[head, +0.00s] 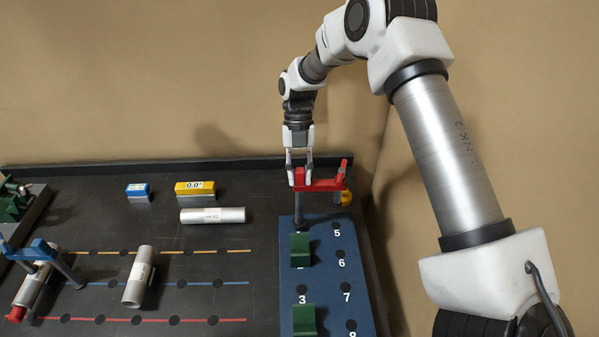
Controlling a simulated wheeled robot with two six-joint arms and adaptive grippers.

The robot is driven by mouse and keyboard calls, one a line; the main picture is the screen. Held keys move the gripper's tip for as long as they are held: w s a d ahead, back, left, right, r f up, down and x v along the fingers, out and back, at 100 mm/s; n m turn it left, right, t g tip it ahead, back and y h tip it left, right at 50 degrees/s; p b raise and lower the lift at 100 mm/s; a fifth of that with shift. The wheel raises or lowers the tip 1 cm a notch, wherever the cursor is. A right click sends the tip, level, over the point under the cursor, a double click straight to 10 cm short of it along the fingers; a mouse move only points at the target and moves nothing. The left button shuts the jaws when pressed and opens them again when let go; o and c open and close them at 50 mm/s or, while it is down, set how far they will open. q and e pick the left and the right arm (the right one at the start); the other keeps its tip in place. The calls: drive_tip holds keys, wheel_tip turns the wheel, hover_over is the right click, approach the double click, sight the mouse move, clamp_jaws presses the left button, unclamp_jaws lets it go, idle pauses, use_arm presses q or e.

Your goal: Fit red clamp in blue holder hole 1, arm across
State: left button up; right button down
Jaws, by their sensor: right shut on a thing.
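The red clamp (326,185) is held upright in my right gripper (300,178), which is shut on its left end. Its red arm points right, across the blue holder (317,281), and ends in an upright red piece with a yellow part below. The clamp's grey post (299,207) reaches down to the far left spot of the holder, above the left-row green block. I cannot tell how deep the post sits in the hole there, and no number 1 shows. My left gripper is not in view.
Green blocks (300,250) stand on the holder's left row; holes 5 to 8 look empty. To the left are pipe pieces (139,277), a blue clamp (36,251), a yellow gauge (195,188), a blue gauge (138,190) and a green vise (12,200). Walls stand behind and right.

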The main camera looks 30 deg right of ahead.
drive_tip(key=shift+f, duration=0.35)
drive_tip(key=shift+w+f+b, duration=0.2)
drive_tip(key=shift+f+b, duration=0.3)
drive_tip(key=shift+f, duration=0.15)
drive_tip(key=shift+a, duration=0.1)
drive_tip(key=c, duration=0.8)
unclamp_jaws()
drive_tip(key=shift+s, duration=0.1)
drive_tip(key=shift+c, duration=0.2)
drive_tip(key=v, duration=1.2)
